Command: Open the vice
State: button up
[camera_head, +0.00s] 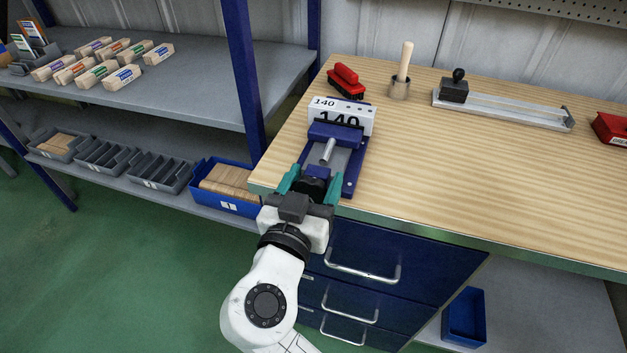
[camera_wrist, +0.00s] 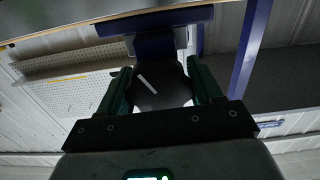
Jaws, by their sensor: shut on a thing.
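The blue vice (camera_head: 353,167) sits at the workbench's left front corner, with its steel screw (camera_head: 327,151) pointing towards me. A white block marked 140 (camera_head: 341,114) stands upright at its far end; I cannot tell how tightly it is held. My gripper (camera_head: 311,184) is at the near end of the vice, its green fingers on either side of a black knob. In the wrist view the black knob (camera_wrist: 160,90), with a white line on it, sits between both fingers, and my gripper is shut on it. The blue vice body (camera_wrist: 155,45) shows behind the knob.
On the wooden workbench (camera_head: 480,190) are a red brush (camera_head: 346,82), a wooden-handled tool in a cup (camera_head: 400,88) and a metal rail with a black block (camera_head: 500,108). Blue drawers (camera_head: 385,258) are below. Shelves (camera_head: 200,85) with bins stand left.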

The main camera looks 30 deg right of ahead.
jog(key=shift+a+r+n, duration=0.1)
jog(key=shift+n, duration=1.1)
jog(key=o, duration=1)
jog(key=v, duration=1)
jog(key=shift+s+a+b, duration=0.25)
jog(key=shift+b, duration=0.15)
